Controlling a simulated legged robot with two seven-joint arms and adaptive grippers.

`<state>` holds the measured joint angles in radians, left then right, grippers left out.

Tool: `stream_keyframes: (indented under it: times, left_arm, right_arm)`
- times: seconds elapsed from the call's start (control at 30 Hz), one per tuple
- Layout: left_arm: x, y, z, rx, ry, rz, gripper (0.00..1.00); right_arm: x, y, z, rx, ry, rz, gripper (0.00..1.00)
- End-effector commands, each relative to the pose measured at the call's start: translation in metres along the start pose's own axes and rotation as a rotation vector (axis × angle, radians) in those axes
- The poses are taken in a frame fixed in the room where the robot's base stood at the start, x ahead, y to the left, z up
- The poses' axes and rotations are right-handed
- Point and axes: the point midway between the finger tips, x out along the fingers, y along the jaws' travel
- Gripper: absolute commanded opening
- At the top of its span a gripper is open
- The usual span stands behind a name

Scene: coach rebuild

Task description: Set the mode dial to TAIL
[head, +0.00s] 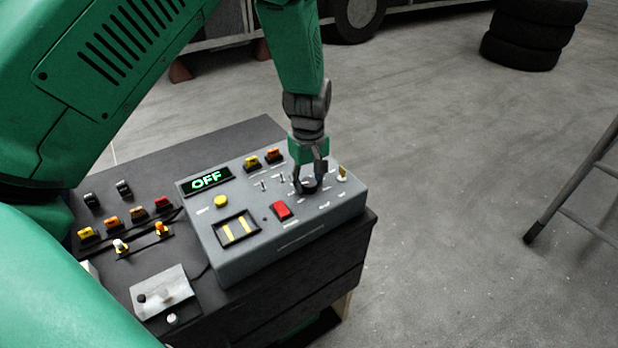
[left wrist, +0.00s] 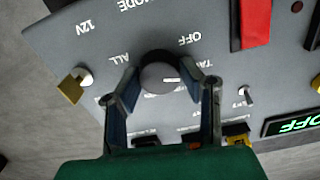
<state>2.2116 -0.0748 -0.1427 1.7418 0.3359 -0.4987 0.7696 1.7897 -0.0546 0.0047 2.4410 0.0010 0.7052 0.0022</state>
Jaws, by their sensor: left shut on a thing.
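The mode dial (left wrist: 160,72) is a dark round knob on the sloped grey control box (head: 240,260). In the left wrist view OFF, ALL and a partly covered label starting TA are printed around it, with MODE above. My left gripper (head: 308,188) comes down from above and is shut on the dial; in the left wrist view its two fingers (left wrist: 163,88) sit on either side of the knob. I cannot tell where the dial's pointer is. The green display (head: 207,180) reads OFF. My right gripper is not in view.
A yellow-tipped key or toggle (head: 342,173) stands just right of the gripper. Small toggles, a red rocker switch (head: 282,210) and a yellow button (head: 221,201) are on the same box. The box sits on a dark cabinet (head: 150,170). Stacked tyres (head: 530,35) stand far back right.

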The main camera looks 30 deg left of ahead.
Motion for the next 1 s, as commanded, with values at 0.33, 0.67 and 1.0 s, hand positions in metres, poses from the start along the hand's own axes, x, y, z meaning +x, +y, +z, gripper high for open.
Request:
stream_keyframes:
  times: [0.33, 0.67, 1.0]
  left_arm:
    - [0.000, 0.001, 0.000, 0.002, -0.001, 0.001, 0.54]
    - [-0.026, 0.001, 0.000, 0.002, 0.002, 0.004, 0.54]
    - [-0.095, 0.002, 0.000, 0.002, 0.002, 0.003, 0.54]
  right_arm:
    - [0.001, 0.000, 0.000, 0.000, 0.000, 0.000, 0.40]
    - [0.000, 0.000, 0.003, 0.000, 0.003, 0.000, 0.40]
    - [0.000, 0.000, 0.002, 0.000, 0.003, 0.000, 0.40]
